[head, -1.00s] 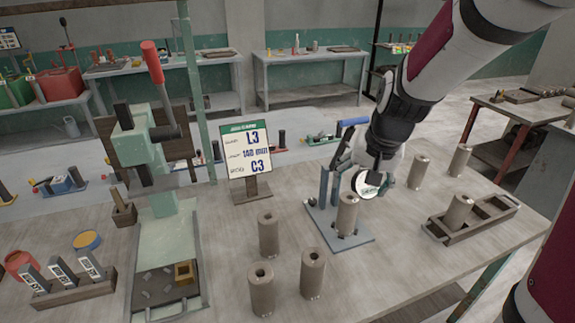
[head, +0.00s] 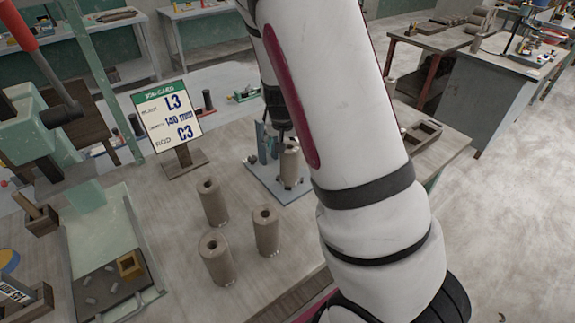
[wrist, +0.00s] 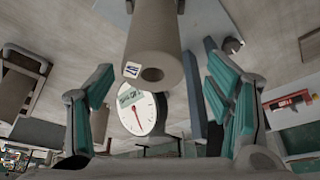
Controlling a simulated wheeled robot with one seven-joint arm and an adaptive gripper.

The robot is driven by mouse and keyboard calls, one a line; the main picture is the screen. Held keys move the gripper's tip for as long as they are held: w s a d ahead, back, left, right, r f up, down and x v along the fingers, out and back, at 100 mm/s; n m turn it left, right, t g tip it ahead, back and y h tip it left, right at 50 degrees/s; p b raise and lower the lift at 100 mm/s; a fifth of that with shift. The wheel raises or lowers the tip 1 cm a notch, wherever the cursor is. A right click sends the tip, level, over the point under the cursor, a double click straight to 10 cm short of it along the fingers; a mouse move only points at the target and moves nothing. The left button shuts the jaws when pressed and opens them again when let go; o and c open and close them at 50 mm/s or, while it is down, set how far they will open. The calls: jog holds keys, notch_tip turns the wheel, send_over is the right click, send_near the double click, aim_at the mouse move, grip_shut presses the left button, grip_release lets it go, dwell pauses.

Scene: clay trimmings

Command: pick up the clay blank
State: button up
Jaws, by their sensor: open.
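A brown hollow clay blank (head: 289,165) stands upright on a blue-grey plate (head: 262,184) with blue uprights and a dial. In the wrist view the blank (wrist: 154,38) shows its round end hole and a small white label, and lies between the two teal-padded fingers of my gripper (wrist: 160,78). The fingers are open, with a gap on each side of the blank. In the head view my arm hides most of the gripper. Three more brown blanks stand left of the plate: one behind (head: 212,203), one at right (head: 265,231), one in front (head: 216,258).
A job card (head: 167,115) reading L3, 140 mm, C3 stands behind the blanks. A dial (wrist: 140,112) sits close to the fingers. A wooden tray (head: 421,136) lies right of my arm. A green press (head: 30,125) stands left. The bench front is partly clear.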

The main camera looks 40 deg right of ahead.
jog(key=x, duration=0.6)
jog(key=shift+s+d+f, duration=0.15)
jog(key=shift+s+d, duration=0.1)
grip_shut()
